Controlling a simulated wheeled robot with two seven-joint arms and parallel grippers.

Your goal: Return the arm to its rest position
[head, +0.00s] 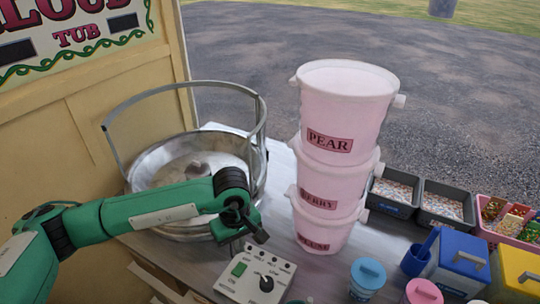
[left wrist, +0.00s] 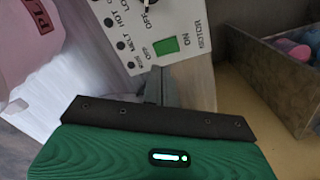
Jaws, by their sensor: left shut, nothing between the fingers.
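My left arm, green with black joints, comes in from the left in the head view. Its gripper (head: 257,232) is shut and empty, above the control panel (head: 255,275) and in front of the metal floss bowl (head: 160,165). In the left wrist view the shut fingers (left wrist: 157,85) point toward the panel, which shows a green switch and printed labels. I cannot tell whether the fingers touch the panel. My right gripper is not in view.
Stacked pink tubs (head: 335,150) stand close right of the gripper. Beyond are dark trays (head: 392,195), a blue box (head: 460,262), a yellow box (head: 518,270) and a blue-lidded cup (head: 367,278). An open wooden box (left wrist: 280,85) shows in the left wrist view.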

